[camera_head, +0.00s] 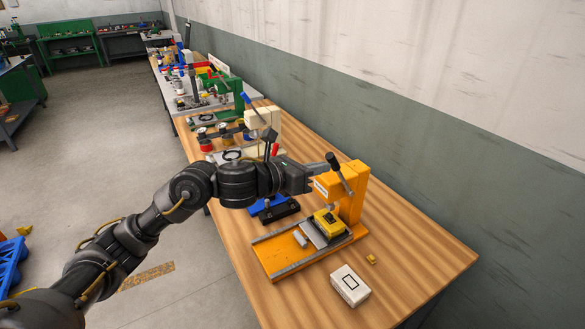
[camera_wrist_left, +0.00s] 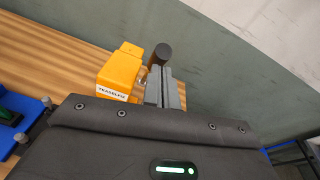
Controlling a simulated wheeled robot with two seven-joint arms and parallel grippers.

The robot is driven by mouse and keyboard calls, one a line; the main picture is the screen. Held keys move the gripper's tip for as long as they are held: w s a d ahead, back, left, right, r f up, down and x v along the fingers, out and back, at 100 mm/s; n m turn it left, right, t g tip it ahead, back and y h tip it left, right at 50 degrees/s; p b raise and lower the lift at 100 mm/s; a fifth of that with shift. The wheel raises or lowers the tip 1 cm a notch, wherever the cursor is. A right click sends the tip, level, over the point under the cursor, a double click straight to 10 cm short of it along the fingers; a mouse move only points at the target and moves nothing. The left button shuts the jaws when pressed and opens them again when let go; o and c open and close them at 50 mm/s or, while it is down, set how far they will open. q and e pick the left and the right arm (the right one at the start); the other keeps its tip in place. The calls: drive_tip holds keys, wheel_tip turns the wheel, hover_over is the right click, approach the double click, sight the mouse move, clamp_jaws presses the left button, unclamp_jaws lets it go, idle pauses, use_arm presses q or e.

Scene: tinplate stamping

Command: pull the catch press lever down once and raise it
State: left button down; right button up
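An orange press (camera_head: 350,190) stands at the right of the wooden bench. Its lever (camera_head: 341,175) has a dark grip and slants up to the left from the press's top. My left gripper (camera_head: 312,181) is close beside the lever, at the left of the press. In the left wrist view, the grey fingers (camera_wrist_left: 164,92) point at the dark lever grip (camera_wrist_left: 162,54), with the orange press (camera_wrist_left: 122,72) just left of them. The fingers are close together; whether they touch or hold the lever cannot be seen. My right gripper is out of view.
A yellow block (camera_head: 328,221) sits on the press's slide base. A white box (camera_head: 350,285) and a small yellow part (camera_head: 371,259) lie in front. A cream press (camera_head: 262,122) and a green press (camera_head: 232,95) stand farther back. The wall runs along the bench's right side.

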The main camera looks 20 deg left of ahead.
use_arm(q)
drive_tip(key=s+a+r+b, duration=0.1)
drive_tip(key=s+a+r, duration=0.4)
drive_tip(key=s, duration=0.3)
drive_tip(key=shift+a+b, duration=0.3)
drive_tip(key=shift+a, duration=0.4)
drive_tip(key=shift+w, duration=0.1)
